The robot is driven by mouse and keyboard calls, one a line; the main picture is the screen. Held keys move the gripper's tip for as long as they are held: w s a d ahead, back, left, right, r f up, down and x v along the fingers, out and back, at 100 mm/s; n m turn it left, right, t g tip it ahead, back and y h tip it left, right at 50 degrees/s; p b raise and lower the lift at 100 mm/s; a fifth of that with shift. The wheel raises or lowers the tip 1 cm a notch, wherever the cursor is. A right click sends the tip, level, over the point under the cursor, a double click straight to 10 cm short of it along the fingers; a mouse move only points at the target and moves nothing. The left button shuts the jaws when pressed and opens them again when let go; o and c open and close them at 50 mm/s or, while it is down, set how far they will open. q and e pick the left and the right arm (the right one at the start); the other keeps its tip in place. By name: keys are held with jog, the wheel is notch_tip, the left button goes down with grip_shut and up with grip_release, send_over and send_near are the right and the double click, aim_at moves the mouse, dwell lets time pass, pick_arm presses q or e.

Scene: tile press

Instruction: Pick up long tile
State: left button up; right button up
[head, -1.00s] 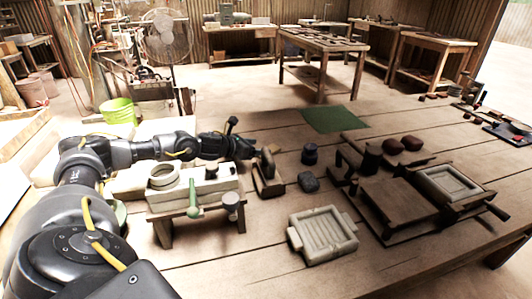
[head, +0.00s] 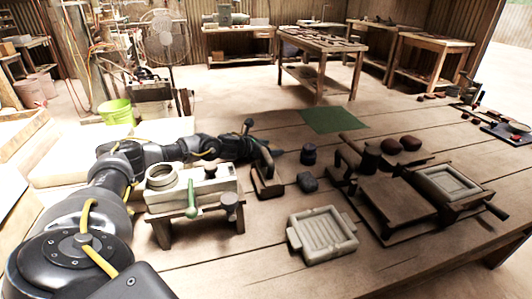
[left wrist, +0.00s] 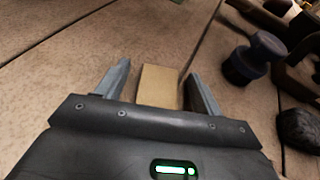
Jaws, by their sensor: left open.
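My left gripper (head: 278,152) reaches in from the left, just behind a small brown wooden stand (head: 267,190). In the left wrist view the left gripper (left wrist: 158,72) is open, with a finger on each side of a tan rectangular block (left wrist: 160,86). There is a visible gap on the left side of the block; the right finger is closer to it. I cannot tell for sure whether this block is the long tile. Its lower part is hidden by the gripper body. My right gripper is not in view.
A dark round-topped stamp (head: 309,154) and a dark lump (head: 307,182) lie to the right. A low bench (head: 195,210) with rings and a green-handled tool stands at left. A pale mould (head: 323,236) is in front, and a wooden press (head: 398,203) stands right.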

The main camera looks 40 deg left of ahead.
pick_arm(q)
jog(key=c, duration=1.2)
